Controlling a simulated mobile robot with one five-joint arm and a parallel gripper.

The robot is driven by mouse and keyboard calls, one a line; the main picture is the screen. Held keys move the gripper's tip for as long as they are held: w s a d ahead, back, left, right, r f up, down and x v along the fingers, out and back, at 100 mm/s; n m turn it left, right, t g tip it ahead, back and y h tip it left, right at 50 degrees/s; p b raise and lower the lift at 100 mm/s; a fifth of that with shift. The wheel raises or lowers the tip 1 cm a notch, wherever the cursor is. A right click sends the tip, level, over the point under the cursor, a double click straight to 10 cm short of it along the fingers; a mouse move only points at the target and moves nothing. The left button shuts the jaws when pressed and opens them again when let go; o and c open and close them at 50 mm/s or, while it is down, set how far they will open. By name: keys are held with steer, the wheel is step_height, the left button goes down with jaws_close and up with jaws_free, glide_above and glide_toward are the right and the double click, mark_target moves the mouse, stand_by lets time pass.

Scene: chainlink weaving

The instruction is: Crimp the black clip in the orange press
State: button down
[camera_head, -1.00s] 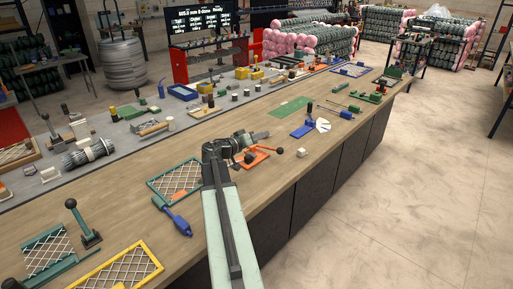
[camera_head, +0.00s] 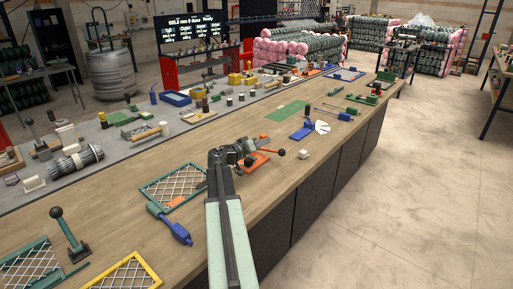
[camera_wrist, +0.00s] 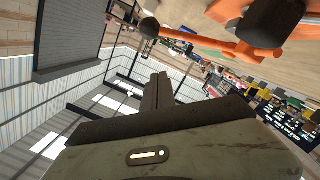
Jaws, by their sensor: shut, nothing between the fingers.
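The orange press (camera_head: 256,163) sits on the wooden bench, close beside the end of my arm, which partly hides it. The orange lever and dark knobs of the press (camera_wrist: 222,42) also fill the top right of the wrist view. My gripper (camera_head: 262,139) is over the bench at the press, seen small in the head view. Its fingers (camera_wrist: 158,80) are shut with nothing between them, below and left of the lever in the wrist view. I cannot make out the black clip in either view.
A green-framed mesh panel (camera_head: 172,186) and a blue tool (camera_head: 170,224) lie left of my arm. A small pale block (camera_head: 304,154) and a blue holder (camera_head: 303,131) lie to the right. The bench's front edge is close by, with open floor beyond it.

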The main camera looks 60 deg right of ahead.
mark_target(278, 151)
steer(key=shift+s+d+f+b, duration=0.65)
steer(key=shift+s+f+b, duration=0.2)
steer(key=shift+s+f, duration=0.05)
steer(key=shift+s+d+f+b, duration=0.65)
steer(key=shift+s+f+b, duration=0.15)
steer(key=shift+s+f, duration=0.05)
steer(key=shift+s+a+f+b, duration=0.1)
steer(key=shift+s+f+b, duration=0.1)
steer(key=shift+f+b, duration=0.25)
steer(key=shift+s+f+b, duration=0.15)
steer(key=shift+f+b, duration=0.3)
steer(key=shift+r, duration=0.15)
steer(key=shift+r+p, duration=0.1)
steer(key=shift+p, duration=0.2)
